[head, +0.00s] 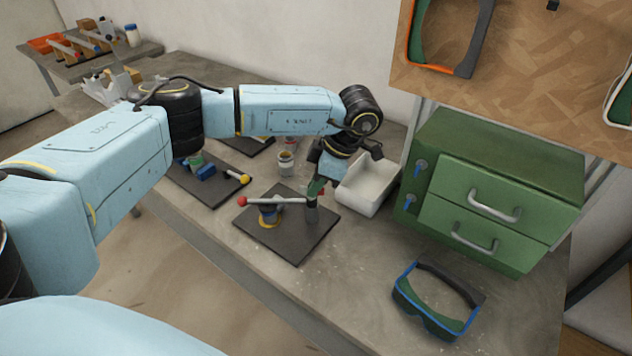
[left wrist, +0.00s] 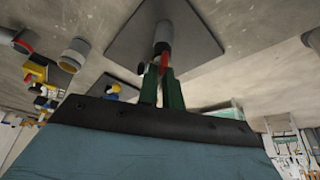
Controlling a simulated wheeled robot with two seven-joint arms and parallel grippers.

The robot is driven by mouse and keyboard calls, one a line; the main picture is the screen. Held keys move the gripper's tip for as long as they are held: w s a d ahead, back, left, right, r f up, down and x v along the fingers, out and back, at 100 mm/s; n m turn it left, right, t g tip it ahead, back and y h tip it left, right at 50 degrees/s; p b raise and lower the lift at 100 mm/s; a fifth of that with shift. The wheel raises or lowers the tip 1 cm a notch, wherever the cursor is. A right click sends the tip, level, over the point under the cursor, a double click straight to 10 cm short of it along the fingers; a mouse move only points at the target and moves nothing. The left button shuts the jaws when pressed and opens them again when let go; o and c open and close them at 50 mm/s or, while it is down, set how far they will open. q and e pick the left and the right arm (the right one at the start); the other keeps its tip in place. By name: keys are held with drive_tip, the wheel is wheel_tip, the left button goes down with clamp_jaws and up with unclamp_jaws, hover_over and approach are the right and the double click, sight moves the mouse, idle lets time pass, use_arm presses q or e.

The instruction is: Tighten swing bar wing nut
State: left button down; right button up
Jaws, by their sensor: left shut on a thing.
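A dark square plate (head: 305,240) lies on the bench and carries an upright grey post (head: 312,212). The swing bar (head: 278,201), a pale rod with a red ball end (head: 242,201), reaches from the post leftward over a blue part with an orange ring (head: 268,216) on the plate. My left gripper (head: 316,188) is at the post's top, its green fingers shut on the wing nut, which the fingers mostly hide. The left wrist view shows the fingers (left wrist: 163,68) meeting at the post (left wrist: 163,38), with a red piece beside them. My right gripper is out of view.
A white bin (head: 365,190) stands just right of the gripper, before a green drawer cabinet (head: 500,190). Goggles (head: 438,300) lie at the front right. A cup (head: 286,163) and another dark plate (head: 205,185) with parts are behind and left. Bare bench lies in front of the post's plate.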

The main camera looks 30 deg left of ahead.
use_arm(q)
drive_tip(key=m+t, duration=0.1)
drive_tip(key=m, duration=0.1)
drive_tip(key=shift+s+m, duration=0.1)
drive_tip(key=shift+m, duration=0.2)
drive_tip(key=shift+s+m+t, duration=0.1)
drive_tip(key=shift+m+t, duration=0.4)
drive_tip(key=shift+m, duration=0.8)
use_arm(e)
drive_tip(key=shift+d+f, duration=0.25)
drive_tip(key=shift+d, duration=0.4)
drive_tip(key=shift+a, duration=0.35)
use_arm(q)
drive_tip(key=c, duration=1.6)
unclamp_jaws()
drive_tip(key=shift+o, duration=0.2)
drive_tip(key=shift+d+r, duration=0.1)
drive_tip(key=v, duration=1.3)
drive_tip(key=shift+d, duration=0.3)
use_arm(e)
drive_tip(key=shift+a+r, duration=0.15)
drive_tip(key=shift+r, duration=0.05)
